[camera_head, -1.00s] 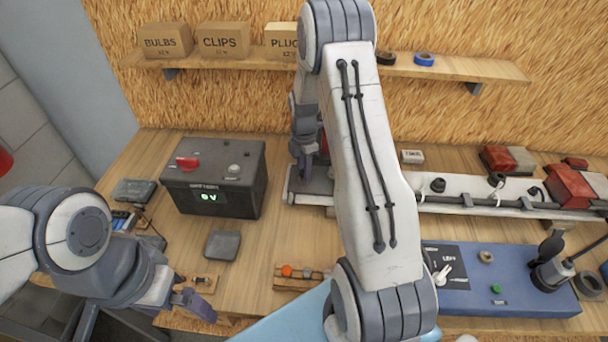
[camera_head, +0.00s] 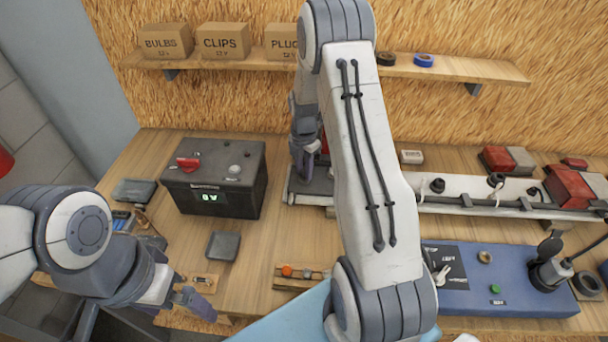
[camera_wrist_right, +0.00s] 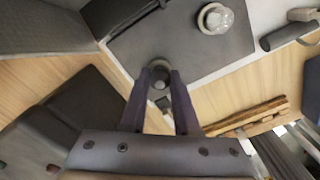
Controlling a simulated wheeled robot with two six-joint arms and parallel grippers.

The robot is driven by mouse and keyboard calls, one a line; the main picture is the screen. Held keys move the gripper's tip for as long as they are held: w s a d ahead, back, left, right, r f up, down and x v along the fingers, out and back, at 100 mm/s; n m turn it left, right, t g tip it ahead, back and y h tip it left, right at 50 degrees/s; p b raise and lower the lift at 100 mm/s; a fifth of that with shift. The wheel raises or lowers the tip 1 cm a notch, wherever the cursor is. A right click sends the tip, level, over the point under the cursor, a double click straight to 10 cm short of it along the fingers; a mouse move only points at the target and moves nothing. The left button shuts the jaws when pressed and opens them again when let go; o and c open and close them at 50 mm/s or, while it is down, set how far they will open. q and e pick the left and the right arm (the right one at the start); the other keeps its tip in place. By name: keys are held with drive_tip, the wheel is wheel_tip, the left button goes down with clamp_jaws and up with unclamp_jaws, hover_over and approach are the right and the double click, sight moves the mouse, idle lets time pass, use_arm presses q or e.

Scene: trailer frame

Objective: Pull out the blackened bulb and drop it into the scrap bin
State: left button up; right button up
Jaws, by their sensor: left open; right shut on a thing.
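A clear bulb (camera_wrist_right: 215,18) stands in a round socket farther along the plate. My left gripper (camera_head: 195,300) is open and empty over the bench's front left. I cannot make out the scrap bin.
A black battery (camera_head: 213,180) reading 0V stands left of my right gripper. A white light bar (camera_head: 460,194) with red lamps runs to the right. A blue test box (camera_head: 500,280) lies in front of it. A shelf (camera_head: 490,68) with cartons is above.

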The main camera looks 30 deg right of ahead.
sight(304, 170)
drive_tip(key=shift+r+p, duration=1.65)
drive_tip(key=shift+r, duration=0.7)
